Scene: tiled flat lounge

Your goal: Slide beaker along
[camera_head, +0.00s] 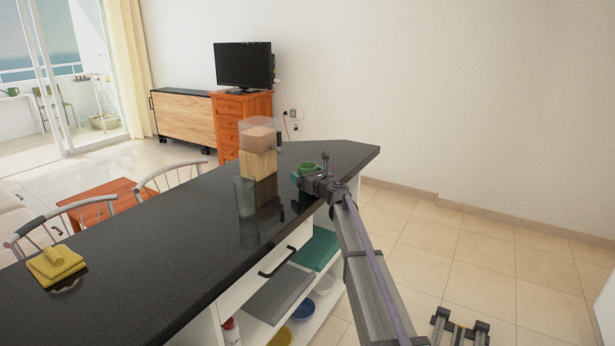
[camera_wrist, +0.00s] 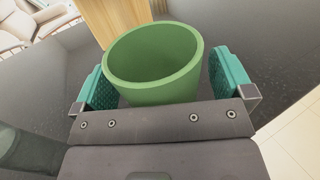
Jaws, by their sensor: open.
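A green open-topped beaker (camera_head: 308,168) stands upright on the dark countertop (camera_head: 180,228), near its right edge. In the wrist view the beaker (camera_wrist: 150,62) sits between the two teal finger pads of my gripper (camera_wrist: 162,82). The pads are apart, one on each side of it, and I cannot tell whether either touches. In the head view my gripper (camera_head: 304,178) is at the beaker, low over the counter, and hides its lower part. The beaker looks empty as far as its inside shows.
A clear glass (camera_head: 245,198) stands left of my gripper. Behind it is a wooden block (camera_head: 258,164) with a translucent container (camera_head: 258,136) on top. A folded yellow cloth (camera_head: 56,262) lies at the near left. The counter between cloth and glass is bare.

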